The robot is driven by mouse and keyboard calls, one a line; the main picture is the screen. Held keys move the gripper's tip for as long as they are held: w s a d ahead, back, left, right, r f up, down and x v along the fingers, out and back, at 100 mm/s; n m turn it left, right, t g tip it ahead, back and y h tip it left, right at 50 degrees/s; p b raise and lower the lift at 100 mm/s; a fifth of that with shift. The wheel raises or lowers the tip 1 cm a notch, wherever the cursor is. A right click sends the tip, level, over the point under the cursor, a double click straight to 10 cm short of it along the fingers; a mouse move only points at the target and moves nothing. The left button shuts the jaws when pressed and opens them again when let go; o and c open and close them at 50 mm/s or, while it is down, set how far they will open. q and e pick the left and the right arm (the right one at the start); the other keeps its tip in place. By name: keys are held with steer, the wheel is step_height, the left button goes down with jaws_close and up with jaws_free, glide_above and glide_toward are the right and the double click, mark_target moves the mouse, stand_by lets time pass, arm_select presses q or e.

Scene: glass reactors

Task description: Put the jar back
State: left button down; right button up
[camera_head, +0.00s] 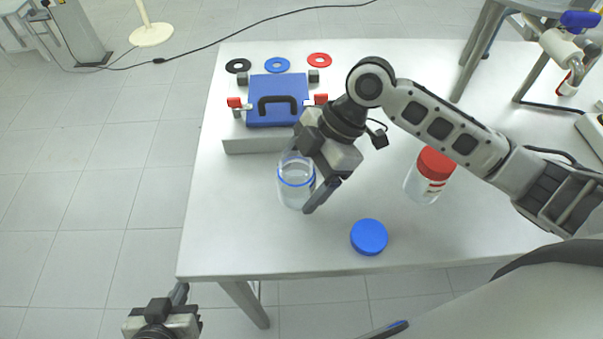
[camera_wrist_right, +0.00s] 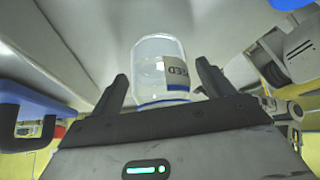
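A clear glass jar (camera_head: 295,186) with a blue band stands upright on the white table, in front of the blue-lidded box. My right gripper (camera_head: 318,178) is at the jar, with one dark finger along its right side in the head view. In the right wrist view the jar (camera_wrist_right: 160,68), with part of a label showing, is between the two spread fingers (camera_wrist_right: 163,75); a gap shows on the right. A blue round lid (camera_head: 369,237) lies on the table, apart from the jar. My left gripper (camera_head: 178,296) is low at the bottom left, off the table; its opening is unclear.
A white box with a blue handled lid (camera_head: 277,92) stands behind the jar. Black, blue and red rings (camera_head: 278,65) lie behind it. A red-capped jar (camera_head: 430,176) stands to the right, near my right arm. The table's front left (camera_head: 225,245) is clear.

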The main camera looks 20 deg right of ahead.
steer(key=shift+r, duration=0.1)
steer(key=v, duration=1.2)
stand_by(0.4)
